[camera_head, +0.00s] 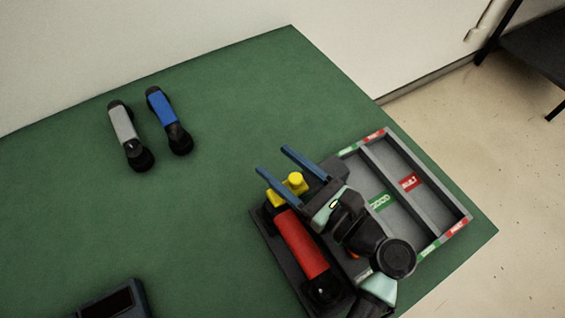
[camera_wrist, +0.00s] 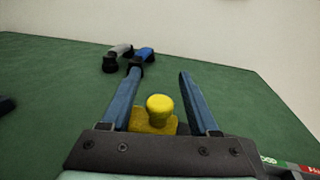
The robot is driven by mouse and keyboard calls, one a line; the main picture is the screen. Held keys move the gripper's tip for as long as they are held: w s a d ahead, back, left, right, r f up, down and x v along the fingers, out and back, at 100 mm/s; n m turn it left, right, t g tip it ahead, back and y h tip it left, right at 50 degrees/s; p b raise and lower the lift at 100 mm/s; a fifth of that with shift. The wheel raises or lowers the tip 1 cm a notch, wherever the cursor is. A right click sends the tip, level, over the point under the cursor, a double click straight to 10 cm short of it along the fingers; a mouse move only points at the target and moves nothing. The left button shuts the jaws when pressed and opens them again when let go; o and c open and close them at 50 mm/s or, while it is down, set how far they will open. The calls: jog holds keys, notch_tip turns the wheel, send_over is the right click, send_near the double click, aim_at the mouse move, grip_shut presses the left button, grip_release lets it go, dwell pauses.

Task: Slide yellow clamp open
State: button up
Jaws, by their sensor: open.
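The yellow clamp (camera_head: 290,186) sits at the far end of a dark fixture that holds a red phone (camera_head: 300,244). The clamp has a flat yellow plate and a round knob, and in the wrist view its knob (camera_wrist: 159,107) stands between my two fingers. My gripper (camera_head: 274,159) is open, with one blue finger on each side of the clamp. The fingertips reach past the knob. I cannot tell whether a finger touches it. In the head view my wrist and gripper body cover part of the fixture's right side.
A grey tray (camera_head: 392,153) with GOOD and FAULT labels stands right of my gripper. A grey phone (camera_head: 124,126) and a blue phone (camera_head: 163,106) lie at the back left. A dark device (camera_head: 113,302) is at the front left. The middle green table (camera_head: 200,220) is clear.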

grip_shut()
dwell(1.4)
